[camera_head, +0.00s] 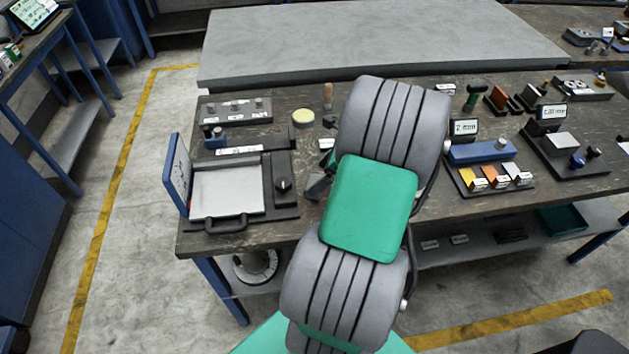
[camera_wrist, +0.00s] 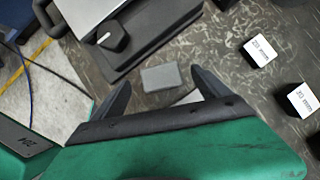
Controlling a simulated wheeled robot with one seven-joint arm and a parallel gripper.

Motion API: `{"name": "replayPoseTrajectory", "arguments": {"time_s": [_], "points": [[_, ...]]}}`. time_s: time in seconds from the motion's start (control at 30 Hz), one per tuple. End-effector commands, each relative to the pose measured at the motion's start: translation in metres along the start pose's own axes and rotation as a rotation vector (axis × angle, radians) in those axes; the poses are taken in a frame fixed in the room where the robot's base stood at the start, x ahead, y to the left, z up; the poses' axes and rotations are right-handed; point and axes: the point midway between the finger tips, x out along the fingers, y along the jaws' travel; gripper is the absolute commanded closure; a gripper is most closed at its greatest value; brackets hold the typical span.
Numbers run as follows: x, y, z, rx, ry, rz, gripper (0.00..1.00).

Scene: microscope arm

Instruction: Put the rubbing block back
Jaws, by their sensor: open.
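A small flat grey block (camera_wrist: 163,78), which looks like the rubbing block, lies on the dark bench top in the wrist view. My gripper (camera_wrist: 163,88) is open, with one dark finger on either side of the block's near end in the picture. The block is not held; I cannot tell the height of the fingertips above the bench. In the head view my arm hides most of my gripper (camera_head: 319,184), and I cannot make out the block there.
A dark-framed unit with a pale plate (camera_head: 228,188), a raised blue lid (camera_head: 178,175) and a black knob (camera_head: 283,185) stands left of my gripper. White labelled pieces (camera_wrist: 259,52) lie to the right in the wrist view. A blue block (camera_head: 480,151) is farther right.

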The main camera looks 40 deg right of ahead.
Motion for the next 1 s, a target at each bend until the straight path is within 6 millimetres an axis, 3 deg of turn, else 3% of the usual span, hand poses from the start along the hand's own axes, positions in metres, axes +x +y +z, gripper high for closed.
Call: {"name": "replayPoseTrajectory", "arguments": {"time_s": [0.1, 0.3, 0.47, 0.57, 0.67, 0.8, 0.9, 1.0], "points": [[-0.034, -0.001, 0.000, 0.000, 0.000, -0.005, 0.14], [-0.067, 0.000, 0.000, 0.000, -0.001, -0.001, 0.14], [-0.072, 0.001, 0.002, -0.013, 0.003, 0.002, 0.14], [-0.068, 0.011, 0.024, -0.151, 0.031, 0.012, 0.14], [-0.058, 0.038, 0.069, -0.484, 0.091, 0.040, 0.14], [-0.048, 0.109, 0.135, -1.158, 0.185, 0.105, 0.14], [-0.047, 0.169, 0.163, -1.673, 0.235, 0.162, 0.14], [-0.050, 0.220, 0.172, -2.137, 0.266, 0.216, 0.14]]}}
